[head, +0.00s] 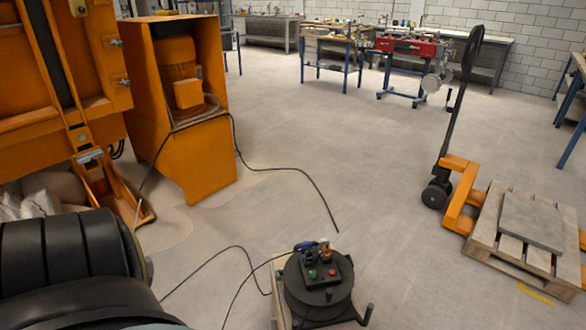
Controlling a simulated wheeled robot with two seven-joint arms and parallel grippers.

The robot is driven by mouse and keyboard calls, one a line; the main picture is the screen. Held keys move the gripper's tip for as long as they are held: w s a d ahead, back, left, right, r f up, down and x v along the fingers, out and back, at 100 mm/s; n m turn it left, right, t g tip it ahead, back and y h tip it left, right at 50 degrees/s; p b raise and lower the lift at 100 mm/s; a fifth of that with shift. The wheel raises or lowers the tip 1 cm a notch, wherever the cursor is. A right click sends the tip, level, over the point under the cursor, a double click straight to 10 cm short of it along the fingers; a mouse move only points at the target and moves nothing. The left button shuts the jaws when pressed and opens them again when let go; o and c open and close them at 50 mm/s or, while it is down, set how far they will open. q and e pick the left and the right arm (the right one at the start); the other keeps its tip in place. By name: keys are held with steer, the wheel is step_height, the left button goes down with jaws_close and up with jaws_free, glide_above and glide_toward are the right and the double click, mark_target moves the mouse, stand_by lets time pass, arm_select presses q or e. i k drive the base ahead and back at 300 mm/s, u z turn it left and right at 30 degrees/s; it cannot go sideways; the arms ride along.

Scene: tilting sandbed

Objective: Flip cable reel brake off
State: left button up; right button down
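A black cable reel (318,298) stands at the bottom centre of the head view, partly cut off by the lower edge. A dark control box (322,268) with a green button (312,274) and a red button (332,273) sits on top of it. Small blue and orange-red parts show at the back of the box. A black handle-like bar (366,315) sticks out at the reel's lower right. I cannot tell which part is the brake or how it is set. Neither of my grippers shows.
Black cables (292,172) run over the floor between the reel and an orange machine cabinet (208,160) at left. An orange pallet truck (460,192) and a wooden pallet with a grey slab (530,222) stand at right. Workbenches line the back.

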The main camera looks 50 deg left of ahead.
mark_target(278, 273)
steer(key=k, duration=1)
steer(key=u, duration=1.9)
steer(key=i, duration=0.4)
steer(key=u, duration=0.05)
